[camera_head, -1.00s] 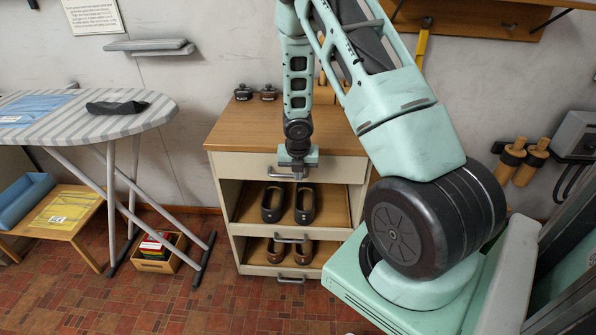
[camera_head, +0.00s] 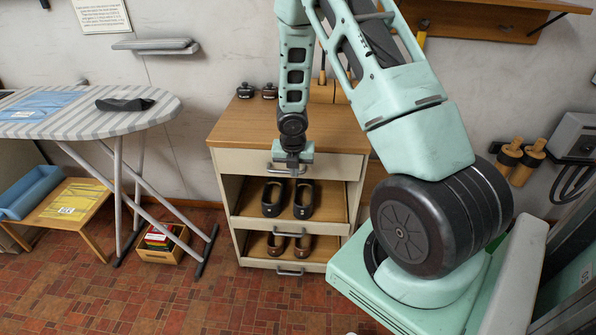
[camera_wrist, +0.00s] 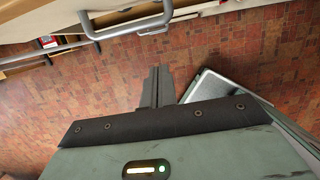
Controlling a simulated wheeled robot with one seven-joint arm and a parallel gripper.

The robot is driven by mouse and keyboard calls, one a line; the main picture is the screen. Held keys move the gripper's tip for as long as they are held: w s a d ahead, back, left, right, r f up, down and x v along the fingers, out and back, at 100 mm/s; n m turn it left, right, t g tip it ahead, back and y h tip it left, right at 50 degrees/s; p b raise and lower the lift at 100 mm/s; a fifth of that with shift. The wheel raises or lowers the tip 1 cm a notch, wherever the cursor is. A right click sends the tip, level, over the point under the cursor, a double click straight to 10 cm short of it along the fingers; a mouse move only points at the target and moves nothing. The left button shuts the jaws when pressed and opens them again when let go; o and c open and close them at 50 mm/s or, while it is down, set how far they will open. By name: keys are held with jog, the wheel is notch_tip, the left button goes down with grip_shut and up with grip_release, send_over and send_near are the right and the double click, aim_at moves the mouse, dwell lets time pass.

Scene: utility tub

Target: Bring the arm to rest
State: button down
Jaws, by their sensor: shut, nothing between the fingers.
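My gripper (camera_head: 293,167) hangs pointing down in front of the top drawer of a wooden-topped cabinet (camera_head: 232,163). In the wrist view its fingers (camera_wrist: 157,86) are together with nothing between them, over the tiled floor. A grey drawer handle (camera_wrist: 127,27) shows just beyond them at the top of the wrist view. In the head view the top drawer's handle (camera_head: 281,171) is beside the fingertips; I cannot tell whether they touch.
Two pairs of dark shoes (camera_head: 272,199) stand on the cabinet's open lower levels. An ironing board (camera_head: 75,124) with a dark cloth stands at left, with a low wooden table (camera_head: 75,208) and a small crate (camera_head: 160,254) below. Floor in front of the cabinet is clear.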

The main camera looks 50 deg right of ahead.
jog(key=p+v, duration=0.2)
jog(key=v, duration=0.5)
jog(key=shift+a, duration=0.1)
jog(key=s+a+r+m, duration=0.3)
jog(key=a+r+m, duration=0.25)
jog(key=a, duration=0.65)
jog(key=s+a+r+m, duration=0.2)
jog(key=a+r+m, duration=0.2)
jog(key=a+r, duration=0.5)
jog(key=s+a+r+m+g+y, duration=0.1)
jog(key=s+a+r+m+y, duration=0.1)
jog(key=s+a+m, duration=0.6)
jog(key=s+a+r, duration=0.1)
jog(key=s+a, duration=0.5)
jog(key=s, duration=0.3)
jog(key=shift+s+a+r+g+y, duration=0.3)
